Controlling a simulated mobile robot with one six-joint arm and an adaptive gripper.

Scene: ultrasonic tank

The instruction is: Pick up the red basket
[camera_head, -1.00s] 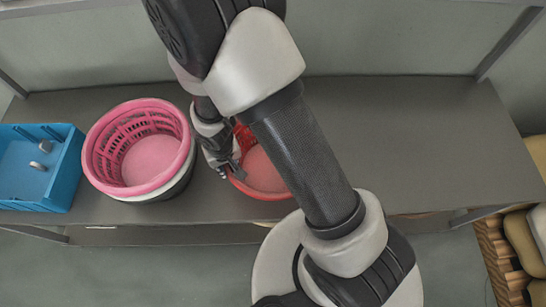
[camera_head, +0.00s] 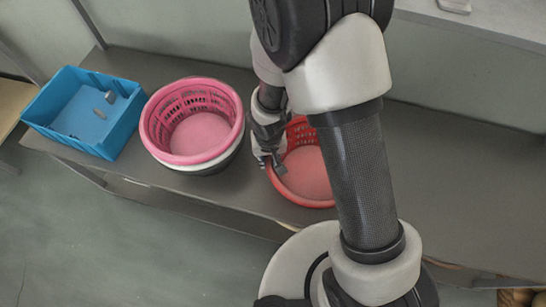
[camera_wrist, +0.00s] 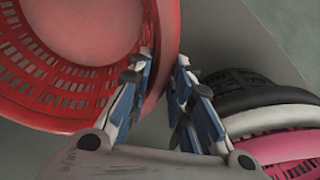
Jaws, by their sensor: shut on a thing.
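The red basket (camera_head: 300,185) is a round basket with slotted walls, right of the pink basket in the head view. My arm hides its right side. My gripper (camera_head: 273,166) is at its left rim. In the wrist view the red basket (camera_wrist: 50,108) fills the upper left, and my gripper (camera_wrist: 163,70) has one finger inside the wall and one outside, shut on the rim. The basket looks upright in the head view. I cannot tell whether its bottom touches the table.
A pink basket (camera_head: 163,143) sits in a stack with white and black ones, just left of the red basket. A blue bin (camera_head: 110,143) with small grey pieces inside stands farther left. The grey table (camera_head: 455,190) is clear to the right.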

